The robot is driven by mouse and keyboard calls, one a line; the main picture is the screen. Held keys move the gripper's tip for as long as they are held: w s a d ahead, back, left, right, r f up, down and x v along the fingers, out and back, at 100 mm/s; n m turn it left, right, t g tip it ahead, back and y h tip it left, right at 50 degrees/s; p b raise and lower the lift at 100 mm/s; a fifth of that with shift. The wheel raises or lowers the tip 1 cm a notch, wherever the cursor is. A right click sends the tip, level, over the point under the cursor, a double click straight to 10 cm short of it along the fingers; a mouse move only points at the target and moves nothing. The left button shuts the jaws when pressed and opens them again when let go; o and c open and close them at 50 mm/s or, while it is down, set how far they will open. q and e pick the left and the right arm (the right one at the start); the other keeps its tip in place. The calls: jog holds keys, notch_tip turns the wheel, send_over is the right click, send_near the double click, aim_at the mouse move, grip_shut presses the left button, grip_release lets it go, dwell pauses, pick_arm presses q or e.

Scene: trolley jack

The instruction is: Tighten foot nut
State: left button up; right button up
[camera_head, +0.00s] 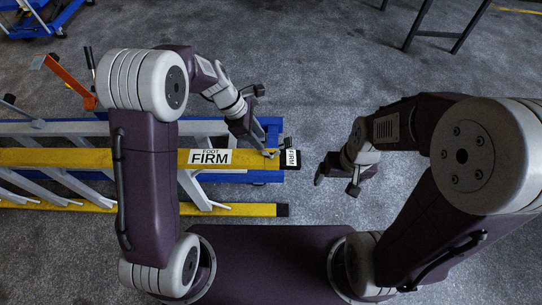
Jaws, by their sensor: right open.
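A yellow rail (100,158) with a "FOOT FIRM" label runs in from the left and ends in a black foot (291,160) with a "FIRM" tag. A small grey part (270,153) sits by the foot; I cannot make out whether it is the nut. My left gripper (254,128) is just above and left of the foot, close to the rail. Its jaws are too small and dark to tell their state, or whether they touch anything. My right gripper (337,184) is open and empty, right of the foot and apart from it.
A blue frame (274,128) lies under the rail, with a second yellow rail (245,210) nearer me. An orange lever (70,80) rises at the left. Dark table legs (420,28) stand at the back right. The grey floor beyond the foot is clear.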

aim_at(271, 154)
pick_arm(q)
jog(key=b+x, duration=0.4)
jog(key=x, duration=0.5)
jog(key=shift+r, duration=0.1)
